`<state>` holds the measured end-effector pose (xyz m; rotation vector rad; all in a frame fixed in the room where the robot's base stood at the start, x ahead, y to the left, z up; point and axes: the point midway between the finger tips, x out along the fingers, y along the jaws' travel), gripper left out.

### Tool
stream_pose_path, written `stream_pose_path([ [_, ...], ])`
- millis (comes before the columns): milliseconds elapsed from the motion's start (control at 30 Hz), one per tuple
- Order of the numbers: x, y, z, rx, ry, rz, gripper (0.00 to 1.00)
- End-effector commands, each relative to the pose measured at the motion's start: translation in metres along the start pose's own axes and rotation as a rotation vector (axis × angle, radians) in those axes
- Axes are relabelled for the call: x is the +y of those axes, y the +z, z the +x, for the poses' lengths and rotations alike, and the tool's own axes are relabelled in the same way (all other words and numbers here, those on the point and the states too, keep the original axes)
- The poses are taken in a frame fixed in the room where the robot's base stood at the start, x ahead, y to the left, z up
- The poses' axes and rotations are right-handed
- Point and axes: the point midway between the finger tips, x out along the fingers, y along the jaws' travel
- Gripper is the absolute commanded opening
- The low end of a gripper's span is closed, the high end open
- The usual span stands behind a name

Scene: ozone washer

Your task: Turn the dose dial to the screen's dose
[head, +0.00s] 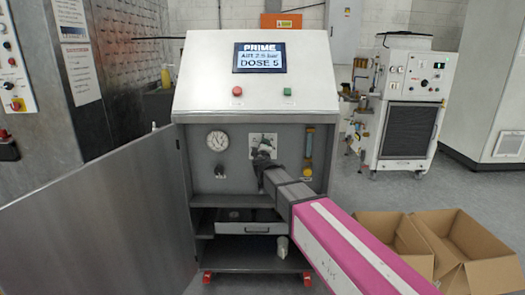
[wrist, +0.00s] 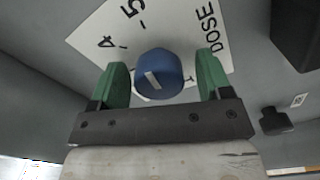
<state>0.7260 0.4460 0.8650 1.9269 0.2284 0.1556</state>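The screen (head: 262,58) reads PRIME, AIR 2.6 bar and DOSE 5. The dose dial (wrist: 158,74) is a blue knob with a white line, on a white plate (wrist: 184,28) marked DOSE, with 4 and 5 visible. The line slants towards upper left; I cannot tell exactly which mark it meets. My gripper (wrist: 162,82) is open, its green fingers either side of the dial. A gap shows at the right finger; the left finger is very close, contact unclear. In the head view my gripper (head: 262,152) is before the plate (head: 256,136) and hides the dial.
A round gauge (head: 218,140) and a black knob (head: 221,170) are left of the plate; a yellow tube gauge (head: 308,150) is right. The open cabinet door (head: 100,225) fills the left. A drawer (head: 245,228) is below. Cardboard boxes (head: 440,240) lie at right.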

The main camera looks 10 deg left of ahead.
Motion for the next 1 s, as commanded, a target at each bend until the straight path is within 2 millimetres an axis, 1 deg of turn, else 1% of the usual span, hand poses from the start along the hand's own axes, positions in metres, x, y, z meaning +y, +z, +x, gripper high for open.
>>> stream_pose_path([
  [200,0.0,0.0,-0.002,0.001,0.0,-0.001,0.72],
  [367,0.001,0.0,-0.014,0.001,0.0,-0.002,0.72],
  [467,0.001,0.001,-0.028,0.001,0.0,-0.002,0.72],
  [800,0.001,0.001,-0.091,0.001,0.0,-0.001,0.72],
  [900,0.0,0.001,-0.103,0.001,0.0,-0.001,0.72],
  [1000,0.0,0.0,-0.108,0.0,0.0,0.0,0.72],
])
